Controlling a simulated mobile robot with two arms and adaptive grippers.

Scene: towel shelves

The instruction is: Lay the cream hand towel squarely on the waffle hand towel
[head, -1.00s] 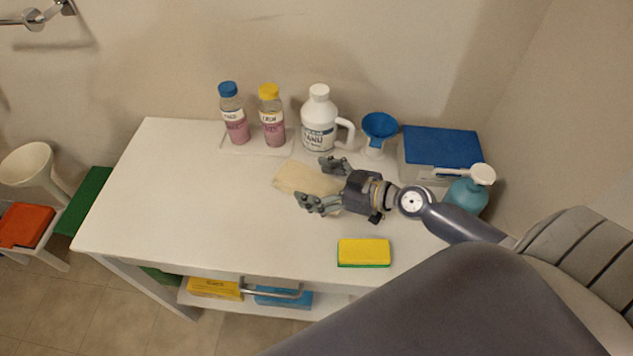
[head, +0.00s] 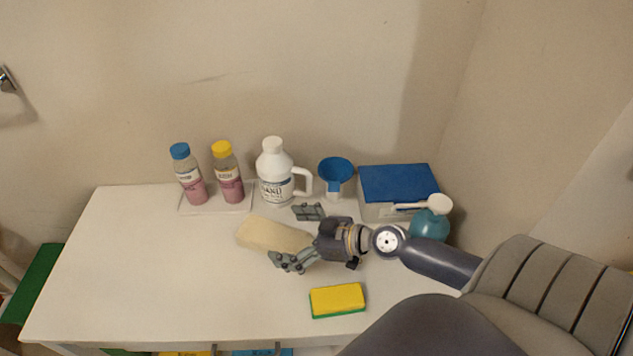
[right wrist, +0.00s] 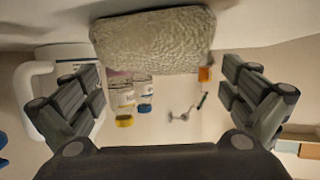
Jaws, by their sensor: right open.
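A cream folded towel (head: 262,233) lies on the white table, near its middle. My right gripper (head: 287,237) is open, its fingers apart on either side of the towel's right part in the head view. In the right wrist view the towel (right wrist: 152,42) shows its rough, looped surface at the top, beyond and between the open fingers (right wrist: 160,85). I cannot tell whether the fingers touch it. I make out no separate waffle towel in either view. My left gripper is not in view.
Behind the towel stand two pink bottles (head: 230,185) on a tray, a white jug (head: 275,180) and a blue funnel (head: 335,172). A blue-lidded box (head: 400,183) and teal pump bottle (head: 430,226) are right. A yellow sponge (head: 337,298) lies in front. The table's left (head: 130,260) is clear.

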